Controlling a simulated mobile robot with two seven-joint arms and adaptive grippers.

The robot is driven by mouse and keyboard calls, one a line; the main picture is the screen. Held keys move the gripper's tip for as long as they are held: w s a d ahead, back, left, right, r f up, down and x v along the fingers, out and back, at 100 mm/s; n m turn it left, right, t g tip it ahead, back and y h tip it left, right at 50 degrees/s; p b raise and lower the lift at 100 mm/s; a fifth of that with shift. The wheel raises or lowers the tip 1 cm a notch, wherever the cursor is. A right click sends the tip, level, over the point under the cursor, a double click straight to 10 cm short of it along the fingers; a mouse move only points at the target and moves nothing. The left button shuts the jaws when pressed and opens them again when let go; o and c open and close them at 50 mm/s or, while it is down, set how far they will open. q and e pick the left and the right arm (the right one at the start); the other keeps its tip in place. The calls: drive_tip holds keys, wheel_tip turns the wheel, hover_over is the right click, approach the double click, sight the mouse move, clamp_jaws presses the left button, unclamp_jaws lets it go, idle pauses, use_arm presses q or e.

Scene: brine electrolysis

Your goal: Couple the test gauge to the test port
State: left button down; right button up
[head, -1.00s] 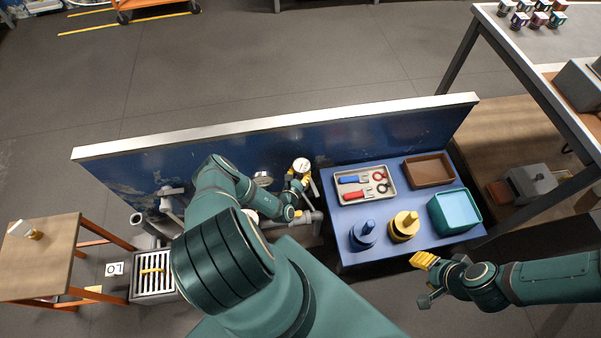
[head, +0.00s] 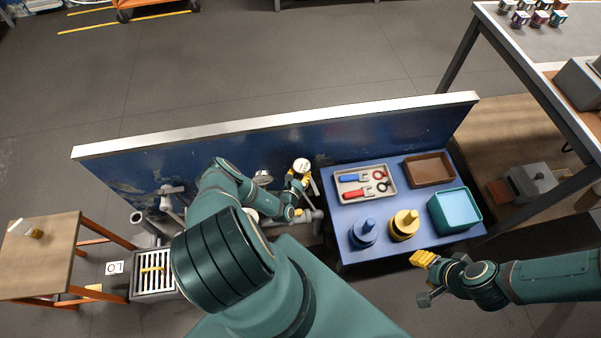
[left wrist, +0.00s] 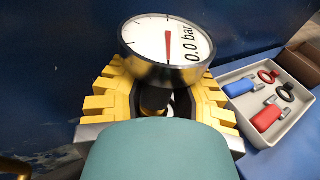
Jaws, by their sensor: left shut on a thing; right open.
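The test gauge (left wrist: 166,42) has a white dial reading 0.0 bar, with a red needle. My left gripper (left wrist: 155,98) is shut on the gauge's dark stem, with yellow finger pads on both sides. In the head view the gauge (head: 301,165) is held upright in front of the blue wall panel, and my left gripper (head: 298,182) is just below it. Grey pipework (head: 311,216) lies below the gripper. The test port cannot be made out for certain, and my left arm covers part of the pipes. My right gripper (head: 424,275) is open and empty in front of the blue table.
The blue table (head: 396,232) holds a tool tray (head: 345,196), a brown tray (head: 430,170), a teal bin (head: 455,211), and blue and yellow stepped pieces. A drain grate (head: 155,284) and wooden table (head: 40,254) are at left. The panel (head: 140,178) stands behind the pipes.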

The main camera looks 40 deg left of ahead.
use_arm(q)
drive_tip(key=shift+f, duration=0.55)
idle(1.0)
drive_tip(key=c, duration=0.7)
unclamp_jaws()
drive_tip(key=shift+s, duration=0.1)
drive_tip(key=v, duration=1.2)
